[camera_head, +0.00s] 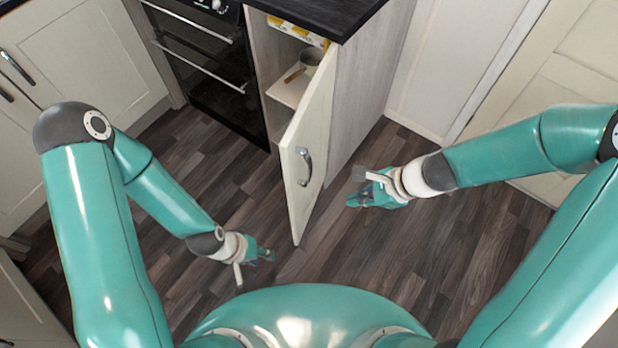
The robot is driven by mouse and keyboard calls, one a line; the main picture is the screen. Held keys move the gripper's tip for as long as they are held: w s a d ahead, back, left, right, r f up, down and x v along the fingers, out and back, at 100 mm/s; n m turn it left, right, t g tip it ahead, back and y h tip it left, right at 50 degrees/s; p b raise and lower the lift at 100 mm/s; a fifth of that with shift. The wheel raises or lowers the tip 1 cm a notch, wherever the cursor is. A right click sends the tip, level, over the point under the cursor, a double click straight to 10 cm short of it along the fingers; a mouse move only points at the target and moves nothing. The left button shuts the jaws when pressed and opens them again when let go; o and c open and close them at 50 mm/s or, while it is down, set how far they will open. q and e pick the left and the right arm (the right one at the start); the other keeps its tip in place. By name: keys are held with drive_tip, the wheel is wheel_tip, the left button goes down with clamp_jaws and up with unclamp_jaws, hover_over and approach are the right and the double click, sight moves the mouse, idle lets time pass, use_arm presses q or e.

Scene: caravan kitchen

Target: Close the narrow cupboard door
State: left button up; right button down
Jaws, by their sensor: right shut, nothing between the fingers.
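The narrow cupboard door (316,128) is cream and stands open, sticking out from the cupboard into the room. It is hinged at the cupboard's right side, and its outer face with a curved metal handle (304,167) is turned to the right. My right gripper (364,191) is shut and empty, to the right of the door on the handle side, apart from it. My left gripper (259,262) is low over the floor, left of and nearer than the door's free edge. It is small in the view, and I cannot tell whether its fingers are open.
The wood floor (345,262) is clear. Cream cupboards (75,50) stand at left.

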drive_tip(key=w+a+r+m+t+y, duration=0.1)
drive_tip(key=w+a+r+m+y, duration=0.15)
drive_tip(key=r+m, duration=0.2)
drive_tip(key=b, duration=0.5)
approach(294, 177)
wheel_tip(294, 177, down, 3)
drive_tip(key=a, duration=0.2)
drive_tip(key=a+n, duration=0.1)
drive_tip(key=shift+w+a+f+h+p, duration=0.25)
drive_tip(key=shift+w+a+h+p, duration=0.05)
drive_tip(key=shift+h+p, duration=0.1)
drive_tip(key=shift+w+a, duration=0.25)
drive_tip(key=shift+a, duration=0.25)
